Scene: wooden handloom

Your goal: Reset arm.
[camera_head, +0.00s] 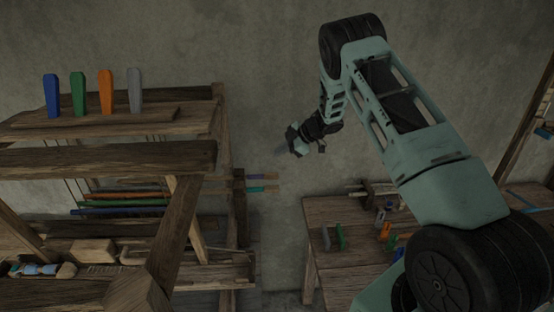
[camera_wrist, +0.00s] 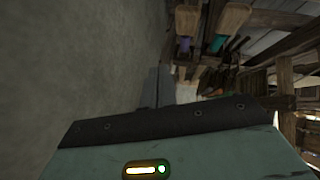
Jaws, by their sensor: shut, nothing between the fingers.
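My gripper (camera_head: 284,151) is at the end of my raised, bent arm in the head view. It hangs in the air in front of the grey wall, between the wooden loom (camera_head: 108,158) on the left and the wooden table (camera_head: 345,268) on the right. The fingers are small and dark in this view, shut with nothing held. In the wrist view the shut fingers (camera_wrist: 158,88) show beyond the teal gripper body, beside the wall. Two wooden-ended bars, purple and teal, show near them at upper right.
Blue, green, orange and grey pegs (camera_head: 92,94) stand on the loom's top shelf. Small coloured items (camera_head: 385,228) lie on the table. The wall (camera_head: 270,60) behind is bare.

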